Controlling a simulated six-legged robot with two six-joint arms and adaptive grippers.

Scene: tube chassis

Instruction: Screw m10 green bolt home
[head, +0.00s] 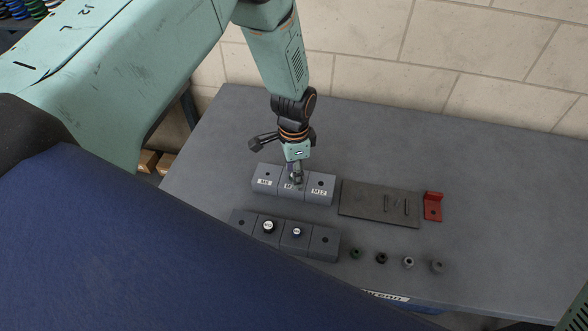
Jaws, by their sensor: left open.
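A grey block row (265,182) stands on the table, with labels reading M8 or similar on the left block and M12 on the right. The middle block's label is partly covered. My left gripper (297,178) points down over this middle block and is open, its fingers at the block's top. I cannot make out a green bolt between the fingers; the gripper hides that spot. A small dark green piece (355,253) lies on the table right of the front block row; I cannot tell its size. My right gripper is not in view.
A dark slotted plate (370,208) and a red bracket (432,206) lie to the right. Several small parts (409,262) line up in front. The table's back and right (500,200) are clear.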

